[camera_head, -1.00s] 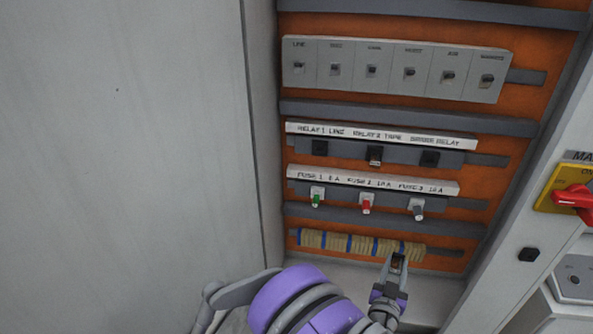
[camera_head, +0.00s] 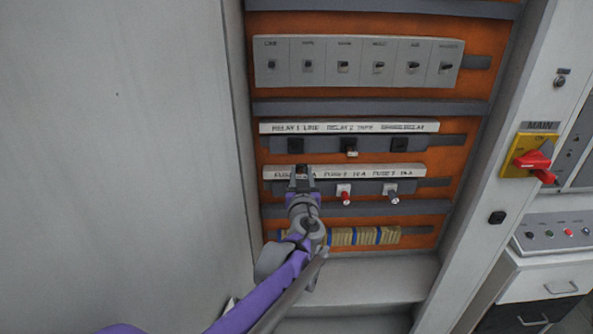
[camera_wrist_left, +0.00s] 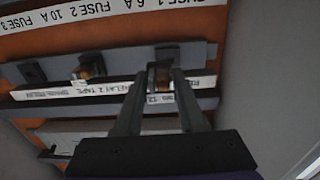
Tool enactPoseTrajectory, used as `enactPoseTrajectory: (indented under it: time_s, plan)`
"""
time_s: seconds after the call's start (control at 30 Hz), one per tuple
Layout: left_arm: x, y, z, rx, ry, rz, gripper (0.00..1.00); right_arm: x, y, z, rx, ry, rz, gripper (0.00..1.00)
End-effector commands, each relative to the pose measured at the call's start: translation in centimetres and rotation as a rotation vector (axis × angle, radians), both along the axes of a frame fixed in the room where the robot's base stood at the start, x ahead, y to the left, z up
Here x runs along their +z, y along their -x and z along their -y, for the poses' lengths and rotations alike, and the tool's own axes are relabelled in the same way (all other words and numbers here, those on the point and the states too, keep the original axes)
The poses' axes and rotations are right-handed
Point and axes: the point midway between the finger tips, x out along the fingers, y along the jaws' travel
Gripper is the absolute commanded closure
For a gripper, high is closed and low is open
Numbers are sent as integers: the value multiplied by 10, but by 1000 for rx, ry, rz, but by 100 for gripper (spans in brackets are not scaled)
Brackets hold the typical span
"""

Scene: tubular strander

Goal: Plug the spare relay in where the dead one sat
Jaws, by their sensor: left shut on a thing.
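My left gripper (camera_head: 302,172) is shut on the spare relay (camera_wrist_left: 159,79), a small brown-orange block between the fingertips in the left wrist view. In the head view the fingertips are in front of the fuse label strip, just below the black RELAY 1 LINE socket (camera_head: 295,146). That socket looks empty in the head view. In the wrist view it shows behind the held relay (camera_wrist_left: 166,52); I cannot tell whether they touch. The RELAY 2 TAPE socket (camera_head: 351,153) holds a relay, also visible in the wrist view (camera_wrist_left: 92,68). The SPARE RELAY socket (camera_head: 399,144) is empty.
Below are a red fuse (camera_head: 345,195) and a grey fuse (camera_head: 393,192); my gripper hides the first fuse position. A switch row (camera_head: 357,63) is above, a terminal strip (camera_head: 365,236) below. The cabinet wall is close on the left; the red main switch (camera_head: 533,160) is right.

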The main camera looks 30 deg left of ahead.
Motion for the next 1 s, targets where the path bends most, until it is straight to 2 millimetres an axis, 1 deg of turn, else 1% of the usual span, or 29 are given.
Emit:
enactPoseTrajectory:
  time_s: [0.03, 0.17, 0.53, 0.73, 1.0]
  plan:
    - [7, 2, -7, 9, -1, -1, 100, -1, 0, 0, 0, 0, -1, 62]
    - [17, 3, -13, 17, -1, -1, 100, -1, 1, 0, 0, 0, -1, 62]
    - [18, 3, -13, 17, -1, 1, 100, 1, 0, 0, 0, 0, 1, 62]
    - [21, 3, -12, 17, -1, 3, 100, 14, -7, 0, 0, 0, 12, 62]
    - [21, -21, -27, 18, 0, 4, 100, 31, -15, 0, 0, 0, 29, 62]
